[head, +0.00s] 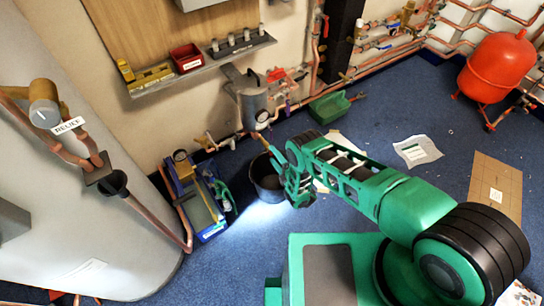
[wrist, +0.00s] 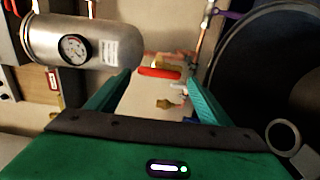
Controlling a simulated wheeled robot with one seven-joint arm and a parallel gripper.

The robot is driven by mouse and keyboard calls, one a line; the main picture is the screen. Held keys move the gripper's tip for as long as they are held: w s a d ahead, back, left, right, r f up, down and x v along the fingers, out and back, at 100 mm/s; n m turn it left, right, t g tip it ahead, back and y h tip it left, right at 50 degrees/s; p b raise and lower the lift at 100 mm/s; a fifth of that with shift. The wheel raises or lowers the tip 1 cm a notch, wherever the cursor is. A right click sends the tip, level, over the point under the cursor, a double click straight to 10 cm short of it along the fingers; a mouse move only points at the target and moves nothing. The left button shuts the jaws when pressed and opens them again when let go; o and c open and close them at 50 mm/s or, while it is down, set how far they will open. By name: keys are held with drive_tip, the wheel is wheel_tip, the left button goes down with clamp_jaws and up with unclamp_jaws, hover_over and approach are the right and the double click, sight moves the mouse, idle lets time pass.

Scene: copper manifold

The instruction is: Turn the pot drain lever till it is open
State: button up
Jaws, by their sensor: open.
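The pot (head: 254,104) is a grey metal cylinder with a round gauge, on the wall side; in the wrist view it lies sideways at upper left (wrist: 95,42). A red lever (wrist: 160,72) shows beside a brass fitting, just past the pot's end in the wrist view; I take it for the drain lever. Its long side runs roughly along the pot's length. My gripper (wrist: 156,88) is open, its two green fingers on either side of the lever in the picture. I cannot tell whether either finger touches it. In the head view my gripper (head: 283,163) is below the pot, partly hidden by my arm.
A black bucket (head: 265,188) stands on the blue carpet beside my gripper; its dark round shape fills the right of the wrist view (wrist: 262,60). A blue tray with a gauge (head: 205,205) stands to the left. A green container (head: 328,107) lies behind right.

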drive_tip(key=v, duration=0.9)
drive_tip(key=shift+f, duration=0.1)
